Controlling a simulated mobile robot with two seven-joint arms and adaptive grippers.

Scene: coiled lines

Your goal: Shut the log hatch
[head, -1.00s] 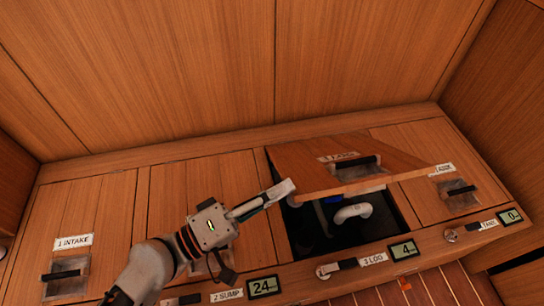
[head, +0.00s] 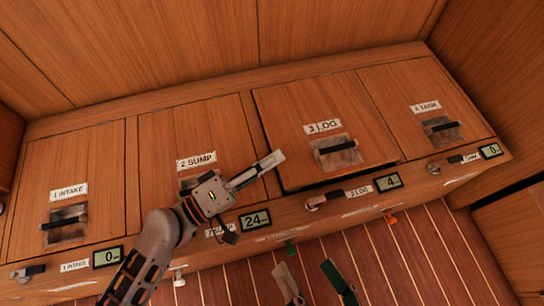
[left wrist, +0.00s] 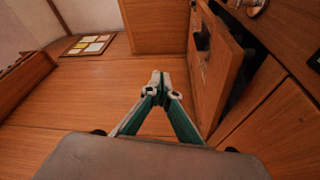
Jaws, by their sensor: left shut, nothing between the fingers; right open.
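The log hatch (head: 310,100) is a wooden lid labelled 3 LOG with a dark handle (head: 335,147) in a metal recess. It lies nearly down, with a dark gap along its front and left edges. In the left wrist view the lid (left wrist: 222,65) stands slightly raised, with a dark opening beside it. My left gripper (head: 278,157) is shut and empty, its tips at the lid's left edge; touching or not, I cannot tell. The left wrist view shows its closed fingertips (left wrist: 160,78). My right gripper (head: 315,272) is open and empty at the bottom, before the bench front.
Shut hatches stand alongside: intake (head: 68,190), sump (head: 205,130) partly behind my left arm, and tank (head: 425,95). The front rail carries latches such as the log latch (head: 325,199) and displays such as the log display (head: 388,182). Wooden walls close the back and right.

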